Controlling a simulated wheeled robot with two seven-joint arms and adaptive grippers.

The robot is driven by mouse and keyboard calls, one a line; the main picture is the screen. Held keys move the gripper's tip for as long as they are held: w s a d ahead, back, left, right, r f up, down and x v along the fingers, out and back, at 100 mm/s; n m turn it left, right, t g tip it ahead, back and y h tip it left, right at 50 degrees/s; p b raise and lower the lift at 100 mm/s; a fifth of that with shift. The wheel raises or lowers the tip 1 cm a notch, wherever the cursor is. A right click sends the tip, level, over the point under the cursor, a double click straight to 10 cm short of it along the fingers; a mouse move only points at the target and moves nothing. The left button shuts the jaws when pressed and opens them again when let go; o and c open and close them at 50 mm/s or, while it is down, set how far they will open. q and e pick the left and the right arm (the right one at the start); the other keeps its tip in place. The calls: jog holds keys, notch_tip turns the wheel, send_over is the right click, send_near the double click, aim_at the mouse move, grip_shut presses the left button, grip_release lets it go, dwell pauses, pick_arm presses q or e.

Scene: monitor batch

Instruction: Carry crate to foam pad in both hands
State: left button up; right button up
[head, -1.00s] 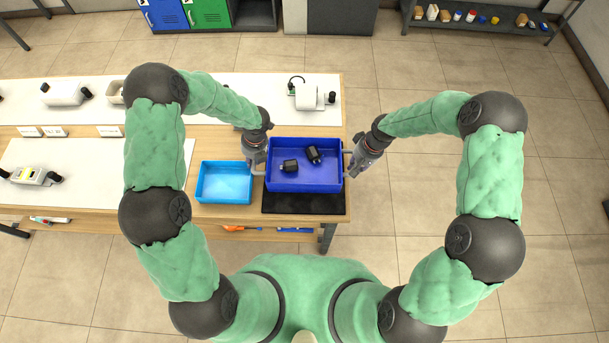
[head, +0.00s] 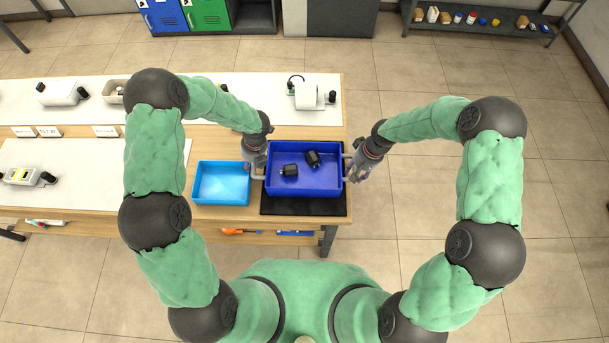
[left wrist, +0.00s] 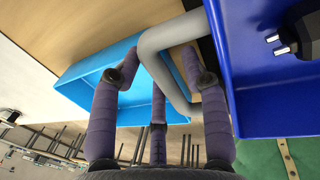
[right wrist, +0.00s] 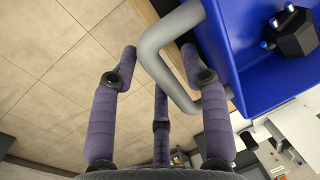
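The dark blue crate (head: 304,187) stands at the table's right end with two small black parts inside. Its grey handles show in the left wrist view (left wrist: 158,50) and the right wrist view (right wrist: 155,55). The black foam pad (head: 303,207) shows along the crate's near side; the rest is hidden behind the crate. I cannot tell whether the crate touches it. My left gripper (head: 256,170) is at the left handle, its fingers spread on either side of the bar. My right gripper (head: 357,171) is likewise open around the right handle.
A light blue tray (head: 221,202) sits just left of the crate, close to my left gripper. A white device (head: 308,97) stands behind the crate. The table's right edge is close by the crate, with open floor (head: 430,190) beyond.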

pick_arm(q)
jog(key=shift+s+f, duration=0.2)
jog(key=shift+s, duration=0.1)
pick_arm(e)
jog(key=shift+r, duration=0.1)
